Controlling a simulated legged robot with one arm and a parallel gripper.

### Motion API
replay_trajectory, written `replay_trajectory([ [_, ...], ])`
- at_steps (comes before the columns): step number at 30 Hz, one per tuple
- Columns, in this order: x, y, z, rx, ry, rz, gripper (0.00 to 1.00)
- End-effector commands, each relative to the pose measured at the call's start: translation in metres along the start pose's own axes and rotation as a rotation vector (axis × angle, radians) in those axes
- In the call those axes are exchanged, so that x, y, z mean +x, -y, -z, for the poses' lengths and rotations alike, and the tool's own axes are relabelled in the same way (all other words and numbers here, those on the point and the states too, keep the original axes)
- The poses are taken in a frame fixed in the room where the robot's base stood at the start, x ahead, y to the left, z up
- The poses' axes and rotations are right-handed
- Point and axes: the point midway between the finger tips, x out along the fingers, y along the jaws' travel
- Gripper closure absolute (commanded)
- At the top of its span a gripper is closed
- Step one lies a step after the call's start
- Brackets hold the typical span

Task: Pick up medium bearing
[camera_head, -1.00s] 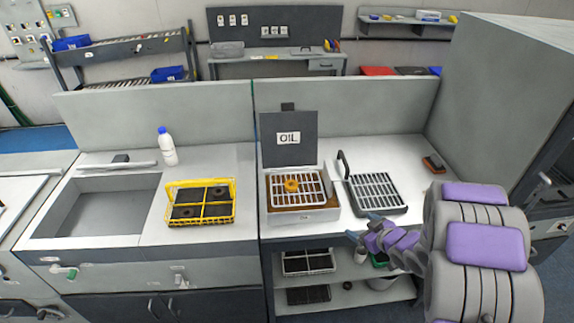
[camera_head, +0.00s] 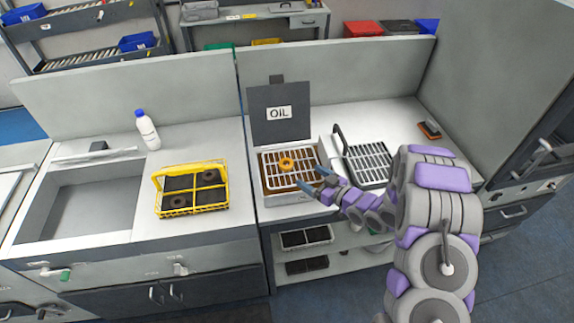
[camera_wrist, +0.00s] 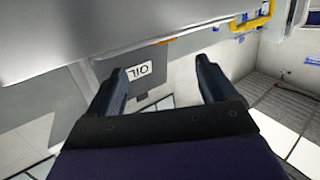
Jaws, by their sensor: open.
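An orange ring-shaped bearing (camera_head: 286,164) lies on the white grate over the oil box (camera_head: 283,197). Dark rings, one of them (camera_head: 210,176) at the upper right, sit in the yellow wire basket (camera_head: 193,208) to the left; which ring is the medium bearing I cannot tell. My gripper (camera_head: 313,179) is open and empty, just right of and in front of the orange bearing, near the box's right edge. In the wrist view my gripper (camera_wrist: 162,72) shows both fingers spread with nothing between them; no bearing is visible there.
The raised grey lid (camera_head: 281,114) marked OIL stands behind the box. A white grate tray (camera_head: 368,165) with an upright handle is to the right. A white bottle (camera_head: 148,130) and a sink (camera_head: 80,208) are at the left. A brush (camera_head: 429,130) lies at the back right.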

Motion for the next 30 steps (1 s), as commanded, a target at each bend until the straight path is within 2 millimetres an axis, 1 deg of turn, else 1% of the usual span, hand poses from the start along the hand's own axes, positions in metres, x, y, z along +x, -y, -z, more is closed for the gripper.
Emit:
replay_trajectory([
  [1, 0.011, 0.002, 0.0, -0.003, -0.003, 0.004, 0.16],
  [6, 0.034, 0.0, 0.001, -0.002, -0.004, 0.002, 0.16],
  [9, 0.042, 0.0, 0.0, -0.001, -0.002, 0.002, 0.16],
  [14, 0.048, -0.001, 0.0, 0.0, -0.002, 0.001, 0.16],
  [17, 0.059, 0.001, -0.002, 0.0, -0.003, 0.002, 0.16],
  [21, 0.08, 0.003, -0.005, -0.002, -0.004, 0.003, 0.16],
  [24, 0.09, 0.003, -0.004, 0.0, -0.003, 0.002, 0.16],
  [30, 0.097, 0.002, -0.004, 0.001, -0.001, 0.0, 0.16],
])
